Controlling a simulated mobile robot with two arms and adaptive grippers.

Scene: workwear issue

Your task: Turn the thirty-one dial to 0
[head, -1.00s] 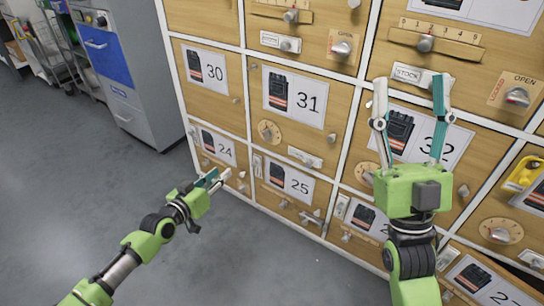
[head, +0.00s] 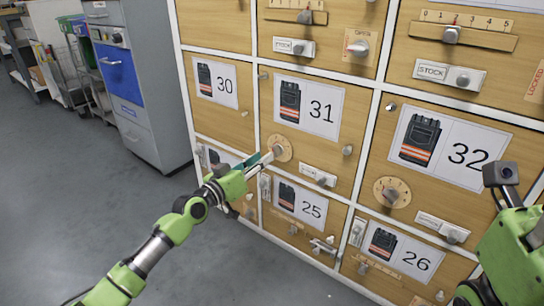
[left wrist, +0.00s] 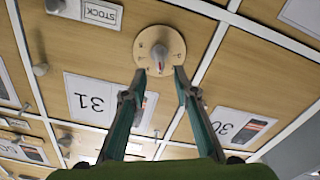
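The thirty-one dial (head: 279,148) is a round wooden disc with a grey knob, low on the locker door labelled 31 (head: 307,107). In the left wrist view the dial (left wrist: 160,44) appears upside down, with small marks around the knob; I cannot read its setting. My left gripper (head: 266,158) is at the dial's lower left in the head view. In the left wrist view its fingers (left wrist: 162,72) are spread, with the knob between and just beyond the tips; contact is unclear. My right gripper's body (head: 512,245) is at the right edge, its fingers not visible.
A STOCK plate with a knob (head: 319,175) sits right of the dial. Door 32 (head: 450,140) has a similar dial (head: 392,192). Doors 30 (head: 218,85), 25 (head: 300,204) and 26 (head: 400,250) surround it. Open floor (head: 130,215) lies left.

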